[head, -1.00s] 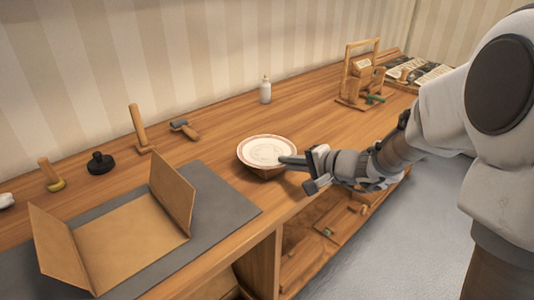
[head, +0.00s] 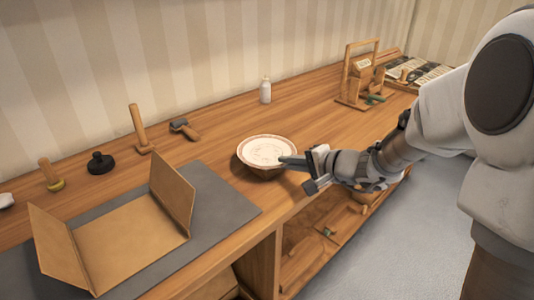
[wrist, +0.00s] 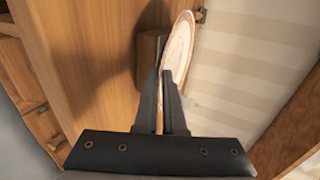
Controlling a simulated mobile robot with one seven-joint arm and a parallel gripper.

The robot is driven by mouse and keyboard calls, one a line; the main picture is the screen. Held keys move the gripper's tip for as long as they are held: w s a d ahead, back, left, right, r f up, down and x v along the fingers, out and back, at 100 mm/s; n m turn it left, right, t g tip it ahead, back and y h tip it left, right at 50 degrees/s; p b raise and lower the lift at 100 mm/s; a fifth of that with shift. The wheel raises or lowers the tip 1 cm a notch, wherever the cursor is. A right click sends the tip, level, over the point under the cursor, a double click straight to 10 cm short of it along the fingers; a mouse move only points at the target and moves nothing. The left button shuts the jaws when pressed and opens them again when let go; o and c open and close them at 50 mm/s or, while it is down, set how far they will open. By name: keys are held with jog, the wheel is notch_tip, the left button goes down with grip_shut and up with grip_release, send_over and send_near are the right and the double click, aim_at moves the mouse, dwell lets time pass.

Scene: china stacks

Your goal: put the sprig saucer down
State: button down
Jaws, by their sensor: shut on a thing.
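The sprig saucer (head: 267,150) is a pale round dish with a reddish-brown rim band, near the bench's front edge in the head view. My gripper (head: 289,161) is shut on its right-hand rim, reaching in from the right. In the wrist view the saucer (wrist: 180,48) shows nearly edge-on, its rim between the two fingers (wrist: 166,88). A small brown block or stand (wrist: 149,52) is beside the saucer's underside there. I cannot tell whether the saucer touches it. The sprig pattern is too faint to make out.
A grey mat (head: 225,197) with an open cardboard box (head: 125,236) lies to the left. A wooden frame (head: 358,85) stands at right. Bare bench lies behind the saucer.

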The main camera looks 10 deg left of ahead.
jog(key=shift+r+p, duration=1.25)
jog(key=shift+r, duration=1.8)
jog(key=shift+d, duration=0.1)
jog(key=s+d+f+m+t+h, duration=0.1)
jog(key=d+f+m+t+h, duration=0.2)
jog(key=d, duration=0.5)
jog(key=s+d+f+m+t+h, duration=0.1)
jog(key=d+f+m+h, duration=0.25)
jog(key=d, duration=0.55)
notch_tip(320, 180, up, 16)
jog(key=p, duration=1.7)
jog(key=shift+r, duration=0.2)
jog(key=shift+f, duration=0.1)
